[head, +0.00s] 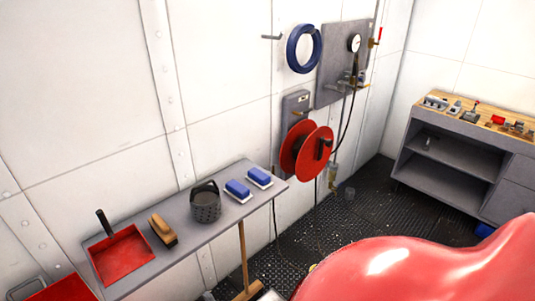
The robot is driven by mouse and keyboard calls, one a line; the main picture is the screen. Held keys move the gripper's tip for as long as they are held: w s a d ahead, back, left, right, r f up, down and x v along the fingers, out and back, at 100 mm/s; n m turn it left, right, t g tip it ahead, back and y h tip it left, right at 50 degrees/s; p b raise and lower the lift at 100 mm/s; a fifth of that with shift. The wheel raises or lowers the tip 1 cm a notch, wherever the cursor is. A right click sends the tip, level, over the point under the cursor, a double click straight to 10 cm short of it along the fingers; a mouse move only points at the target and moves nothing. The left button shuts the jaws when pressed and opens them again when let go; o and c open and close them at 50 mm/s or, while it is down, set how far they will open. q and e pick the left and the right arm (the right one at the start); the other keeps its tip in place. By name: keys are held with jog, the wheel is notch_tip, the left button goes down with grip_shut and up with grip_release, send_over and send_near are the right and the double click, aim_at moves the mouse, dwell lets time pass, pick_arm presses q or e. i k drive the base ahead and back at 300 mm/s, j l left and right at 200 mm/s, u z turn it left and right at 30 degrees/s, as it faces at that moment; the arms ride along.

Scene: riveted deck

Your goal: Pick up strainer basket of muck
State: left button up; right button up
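The strainer basket (206,202) is a dark grey perforated bucket with a raised handle. It stands upright on a narrow grey wall shelf (180,247), between a wooden brush and two blue sponges. Its inside looks dark; I cannot make out the muck. Neither of my grippers shows in the head view.
A red dustpan (120,255) and a brush (162,231) lie left of the basket; blue sponges (238,189) lie right. A red hose reel (306,150) hangs beyond. A large red rounded body (420,268) fills the lower right. A workbench (465,150) stands at the right.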

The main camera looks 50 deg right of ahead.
aim_at(205, 198)
jog(key=i+l+z, duration=0.1)
jog(key=l+z, duration=0.25)
jog(key=i+l+z, duration=0.15)
jog(key=l+z, duration=0.15)
jog(key=l, duration=0.25)
jog(key=i+j+z, duration=0.1)
jog(key=i+j, duration=0.05)
jog(key=i, duration=0.1)
